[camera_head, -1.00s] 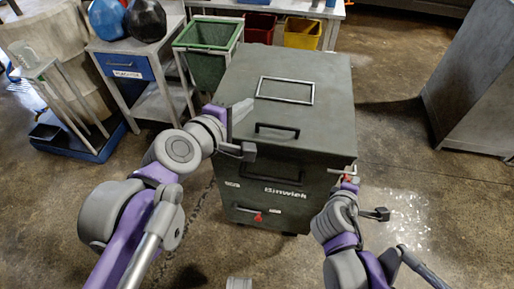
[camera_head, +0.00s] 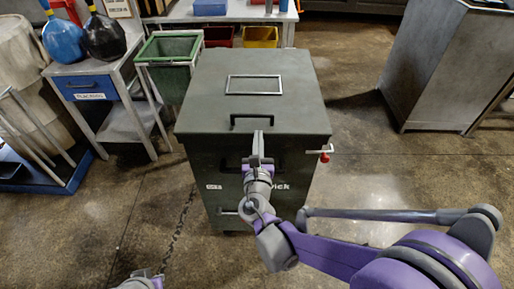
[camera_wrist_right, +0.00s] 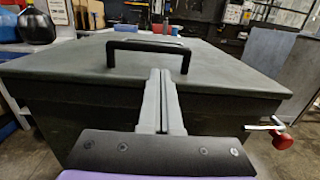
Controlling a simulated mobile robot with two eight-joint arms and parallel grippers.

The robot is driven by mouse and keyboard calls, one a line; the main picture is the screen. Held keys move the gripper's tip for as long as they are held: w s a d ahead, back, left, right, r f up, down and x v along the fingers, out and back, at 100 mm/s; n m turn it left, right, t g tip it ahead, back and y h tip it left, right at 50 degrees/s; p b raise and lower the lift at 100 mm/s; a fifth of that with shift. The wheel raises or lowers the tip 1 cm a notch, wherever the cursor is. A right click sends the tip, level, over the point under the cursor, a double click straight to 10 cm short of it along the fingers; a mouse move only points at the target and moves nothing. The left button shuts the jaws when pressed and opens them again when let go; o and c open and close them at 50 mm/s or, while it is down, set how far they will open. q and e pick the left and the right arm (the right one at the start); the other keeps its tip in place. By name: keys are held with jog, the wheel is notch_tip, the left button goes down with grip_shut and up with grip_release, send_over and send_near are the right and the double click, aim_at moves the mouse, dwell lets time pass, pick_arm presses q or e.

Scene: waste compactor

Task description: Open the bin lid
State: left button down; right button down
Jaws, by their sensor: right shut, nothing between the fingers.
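The dark green-grey bin (camera_head: 225,185) stands in the middle of the head view with its lid (camera_head: 205,95) down. A black lid handle (camera_head: 252,120) sits near the lid's front edge; it also shows in the right wrist view (camera_wrist_right: 150,46). My right gripper (camera_head: 257,140) is shut and empty, at the bin's front just below the handle. In the right wrist view its fingers (camera_wrist_right: 160,90) point up toward the handle, and nothing shows between them. A red-knobbed latch (camera_head: 325,156) is at the bin's right front corner. Only a small part of my left arm shows at the bottom; its gripper is out of view.
A green open bin (camera_head: 170,62) and a side table with a blue drawer (camera_head: 85,88) stand at the left. Red and yellow bins (camera_head: 260,37) are behind. A grey cabinet (camera_head: 435,70) stands at the right. The floor right of the bin is clear.

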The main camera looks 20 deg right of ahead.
aim_at(258, 128)
jog(key=shift+x, duration=2.1)
jog(key=shift+r, duration=0.1)
